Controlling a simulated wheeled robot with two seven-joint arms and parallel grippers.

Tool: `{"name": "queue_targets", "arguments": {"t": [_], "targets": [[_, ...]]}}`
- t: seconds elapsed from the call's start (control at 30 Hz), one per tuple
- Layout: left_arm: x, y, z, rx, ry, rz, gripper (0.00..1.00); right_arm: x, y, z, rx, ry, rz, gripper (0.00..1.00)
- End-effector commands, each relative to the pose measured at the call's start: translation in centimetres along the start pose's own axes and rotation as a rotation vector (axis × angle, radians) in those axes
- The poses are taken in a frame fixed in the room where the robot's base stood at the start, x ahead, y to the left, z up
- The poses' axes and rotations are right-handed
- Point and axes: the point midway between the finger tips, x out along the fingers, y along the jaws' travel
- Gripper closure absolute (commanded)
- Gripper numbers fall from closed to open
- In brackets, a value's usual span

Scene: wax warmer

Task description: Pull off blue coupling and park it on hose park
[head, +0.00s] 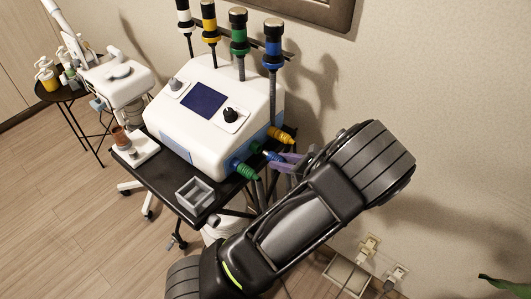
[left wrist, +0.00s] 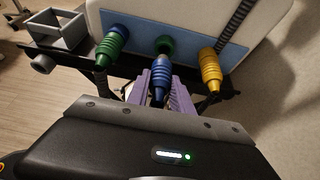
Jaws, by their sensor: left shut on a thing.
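The blue coupling (head: 271,156) is at the side of the white machine (head: 205,105), between a green coupling (head: 245,170) and a yellow-orange coupling (head: 281,135). My left gripper (head: 288,161) has purple fingers closed around the blue coupling. I cannot tell whether the two touch. A short grey cylinder (left wrist: 42,63) at the table edge may be the hose park; I cannot be sure. My right gripper is out of view.
The machine stands on a black table (head: 165,187) with a grey open box (head: 195,193) near its front corner. Several colour-banded handles stand behind the machine, including a blue one (head: 273,50). The wall is close on the right, with sockets (head: 370,244) low down.

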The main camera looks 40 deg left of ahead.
Motion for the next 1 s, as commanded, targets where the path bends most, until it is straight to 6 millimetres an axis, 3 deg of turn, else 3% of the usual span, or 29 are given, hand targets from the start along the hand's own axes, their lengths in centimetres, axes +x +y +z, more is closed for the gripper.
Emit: {"name": "queue_targets", "arguments": {"t": [0.43,0.87,1.0], "targets": [[-2.0,0.0,-1.0,0.0,0.0,-0.001,1.0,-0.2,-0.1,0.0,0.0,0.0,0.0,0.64],[-2.1,0.0,-1.1,0.006,0.0,0.002,1.0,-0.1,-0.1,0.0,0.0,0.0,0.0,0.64],[-2.2,-0.3,-2.0,0.05,0.0,0.012,1.0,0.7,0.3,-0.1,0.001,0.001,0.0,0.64]]}}
